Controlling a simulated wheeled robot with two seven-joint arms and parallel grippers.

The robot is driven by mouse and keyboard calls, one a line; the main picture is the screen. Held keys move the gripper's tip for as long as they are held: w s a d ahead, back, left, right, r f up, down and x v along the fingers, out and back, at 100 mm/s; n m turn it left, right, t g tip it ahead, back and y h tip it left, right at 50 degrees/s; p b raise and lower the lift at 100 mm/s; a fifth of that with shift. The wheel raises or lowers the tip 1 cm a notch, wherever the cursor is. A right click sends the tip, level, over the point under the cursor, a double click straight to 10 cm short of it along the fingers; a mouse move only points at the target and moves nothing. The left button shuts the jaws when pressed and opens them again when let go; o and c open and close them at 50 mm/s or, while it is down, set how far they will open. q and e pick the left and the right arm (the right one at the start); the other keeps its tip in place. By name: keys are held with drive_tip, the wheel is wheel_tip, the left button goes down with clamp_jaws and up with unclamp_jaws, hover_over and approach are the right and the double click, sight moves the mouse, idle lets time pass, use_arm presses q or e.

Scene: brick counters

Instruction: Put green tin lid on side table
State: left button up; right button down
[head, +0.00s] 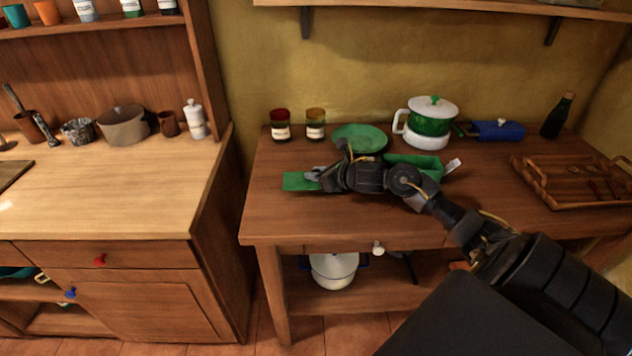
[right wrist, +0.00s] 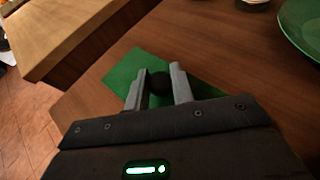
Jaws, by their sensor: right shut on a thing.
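The green tin lid (head: 297,182) is a flat green rectangle over the left part of the brown wooden side table (head: 330,222). In the right wrist view the lid (right wrist: 124,80) has a dark round knob (right wrist: 158,83) between the fingers. My right gripper (head: 314,176) is shut on this knob, and it also shows in the right wrist view (right wrist: 159,88). I cannot tell if the lid touches the tabletop or hovers just above it. A green tin (head: 432,163) stands behind my right arm, partly hidden. My left gripper is not in view.
A green plate (head: 360,138), two jars (head: 280,126) and a green and white pot (head: 431,119) stand at the back. A blue box (head: 500,131), a bottle (head: 558,115) and a wooden tray (head: 570,190) are at right. The table's front left is clear.

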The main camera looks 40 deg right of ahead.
drive_tip(key=f, duration=0.2)
drive_tip(key=f+p, duration=0.1)
drive_tip(key=shift+w, duration=0.25)
drive_tip(key=shift+f, duration=0.2)
drive_tip(key=shift+f, duration=0.2)
drive_tip(key=c, duration=1.2)
unclamp_jaws()
